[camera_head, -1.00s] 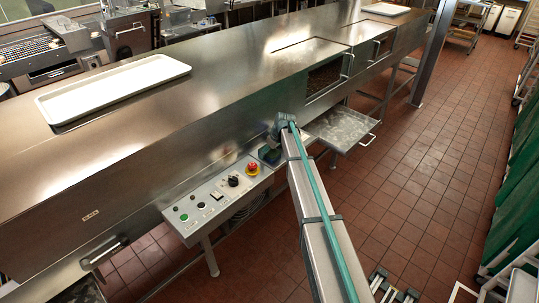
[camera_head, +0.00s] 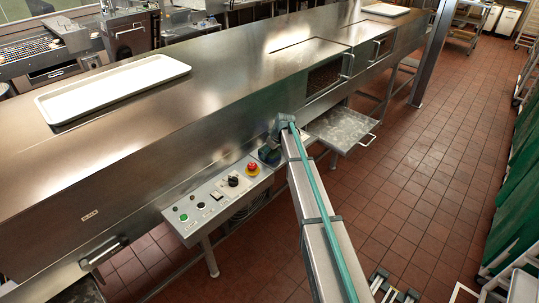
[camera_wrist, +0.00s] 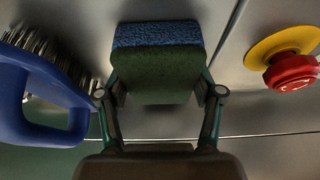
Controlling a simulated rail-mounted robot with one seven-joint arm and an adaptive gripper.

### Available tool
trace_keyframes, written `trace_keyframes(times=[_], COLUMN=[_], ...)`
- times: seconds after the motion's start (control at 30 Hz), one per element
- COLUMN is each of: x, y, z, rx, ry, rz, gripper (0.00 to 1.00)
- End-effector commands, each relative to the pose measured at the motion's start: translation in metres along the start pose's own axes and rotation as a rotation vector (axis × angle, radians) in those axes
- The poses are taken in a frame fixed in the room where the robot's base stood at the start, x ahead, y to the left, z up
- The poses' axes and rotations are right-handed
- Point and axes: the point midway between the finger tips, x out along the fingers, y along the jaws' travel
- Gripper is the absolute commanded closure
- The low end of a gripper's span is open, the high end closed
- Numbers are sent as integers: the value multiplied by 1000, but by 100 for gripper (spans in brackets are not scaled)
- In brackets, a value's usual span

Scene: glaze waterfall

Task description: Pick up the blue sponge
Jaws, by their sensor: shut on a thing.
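The blue sponge (camera_wrist: 158,33) shows in the wrist view, with a blue upper part and a dark green face. My gripper (camera_wrist: 160,92) is shut on it, one finger on each side. In the head view the end of my arm is at the control panel (camera_head: 216,200) on the front of the steel machine. The sponge cannot be made out clearly there. Whether it touches the surface under it is hard to tell.
A blue-handled wire brush (camera_wrist: 40,95) lies close on the left in the wrist view. A red emergency button on a yellow base (camera_wrist: 290,68) is close on the right. A white tray (camera_head: 115,84) lies on top of the machine.

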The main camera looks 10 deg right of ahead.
Motion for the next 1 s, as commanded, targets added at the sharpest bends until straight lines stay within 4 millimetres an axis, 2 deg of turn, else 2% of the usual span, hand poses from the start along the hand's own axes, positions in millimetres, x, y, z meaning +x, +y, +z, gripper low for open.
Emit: trace_keyframes(times=[0.07,0.37,0.63,0.77,1.0], x=[0,-1,-11,-28,-94], y=[0,0,0,0,-30], z=[0,0,-4,-12,3], rx=[0,0,-1,-1,-1], ry=[0,0,1,2,3], rz=[0,0,0,1,2], gripper=[48,48,48,48,48])
